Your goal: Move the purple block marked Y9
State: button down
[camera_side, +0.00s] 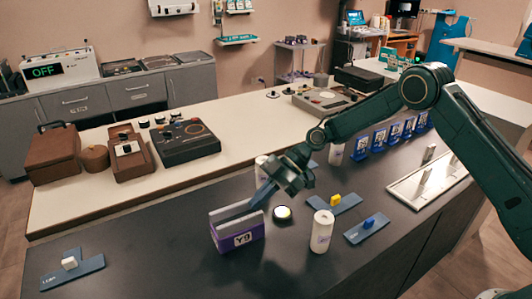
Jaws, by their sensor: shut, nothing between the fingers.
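The purple block marked Y9 (223,241) stands on the dark counter near its front, left of the middle. Its white label faces the camera, and a pale grey raised part shows along its top. My gripper (254,203) points down and left, with its fingers shut and empty. The fingertips are at the block's upper right end in the picture. I cannot tell whether they touch it.
A white cylinder (321,232) stands right of the block, and a round lit button (282,214) lies between them. Blue plates with a yellow piece (335,199), a blue piece (369,220) and a white piece (69,263) lie around.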

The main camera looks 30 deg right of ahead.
jog(key=d, duration=1.1)
jog(key=shift+d, duration=0.15)
